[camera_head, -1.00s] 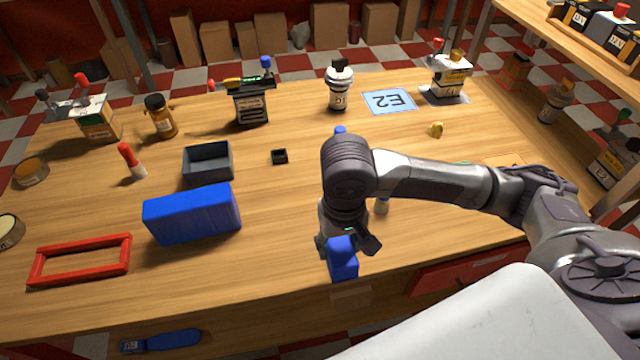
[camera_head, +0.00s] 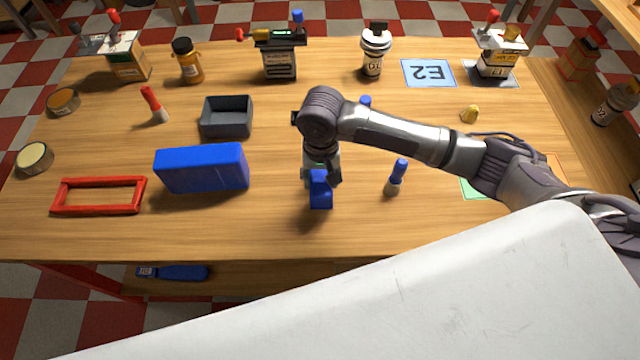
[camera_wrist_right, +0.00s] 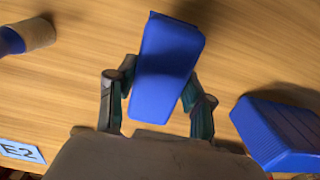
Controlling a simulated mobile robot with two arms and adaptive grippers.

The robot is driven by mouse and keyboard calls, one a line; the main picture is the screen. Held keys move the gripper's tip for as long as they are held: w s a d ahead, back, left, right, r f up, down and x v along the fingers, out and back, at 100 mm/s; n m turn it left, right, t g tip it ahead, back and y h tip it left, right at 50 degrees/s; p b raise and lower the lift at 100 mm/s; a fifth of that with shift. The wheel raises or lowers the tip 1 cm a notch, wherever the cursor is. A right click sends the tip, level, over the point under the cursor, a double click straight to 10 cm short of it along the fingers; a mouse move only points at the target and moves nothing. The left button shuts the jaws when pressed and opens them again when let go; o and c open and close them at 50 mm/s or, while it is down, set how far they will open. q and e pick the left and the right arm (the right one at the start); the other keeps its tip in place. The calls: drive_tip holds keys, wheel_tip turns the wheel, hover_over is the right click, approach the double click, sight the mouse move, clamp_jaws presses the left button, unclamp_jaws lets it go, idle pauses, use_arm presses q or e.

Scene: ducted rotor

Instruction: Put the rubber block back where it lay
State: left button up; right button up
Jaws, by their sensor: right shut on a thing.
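My right gripper (camera_head: 322,174) is shut on a small blue block (camera_head: 320,190), which I take to be the rubber block. In the right wrist view the block (camera_wrist_right: 166,70) sits between the two fingers (camera_wrist_right: 157,92) and sticks out past them. It hangs over the front middle of the wooden table, with a shadow near it; the exact height is hard to tell. A larger blue block (camera_head: 202,168) lies to its left, and its ridged side (camera_wrist_right: 280,132) shows in the wrist view. My left gripper is not in view.
A red frame (camera_head: 98,210) lies empty at the front left. A grey tray (camera_head: 227,132) stands behind the large block. A blue-handled brush (camera_head: 397,177) stands just right of the gripper. Bare wood (camera_head: 270,235) lies in front. Bottles and the E2 card (camera_head: 428,73) are at the back.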

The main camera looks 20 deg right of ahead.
sight(320, 187)
drive_tip(key=shift+w+a+f, duration=0.1)
drive_tip(key=shift+w+f, duration=0.1)
drive_tip(key=shift+f, duration=1.9)
drive_tip(key=shift+f, duration=0.1)
drive_tip(key=o, duration=1.1)
wheel_tip(320, 187, up, 12)
drive_tip(key=shift+r, duration=0.15)
